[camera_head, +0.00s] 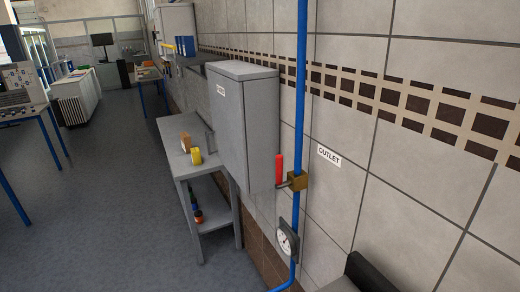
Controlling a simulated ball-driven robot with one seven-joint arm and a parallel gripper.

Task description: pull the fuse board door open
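A tall grey metal cabinet (260,135) hangs on the tiled wall at the middle of the view; I take it to be the fuse board. Its left face (228,125) bears a small white label (220,90), too small to read surely, and looks like the door. The door appears shut, flush with the box, and I see no clear handle on it. My gripper is not in view.
A blue pipe (300,70) runs down the wall right of the cabinet, with a red-handled valve (297,181) and a gauge (287,240). A grey bench (185,170) stands beyond. A dark-and-grey object (368,273) is at the bottom.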

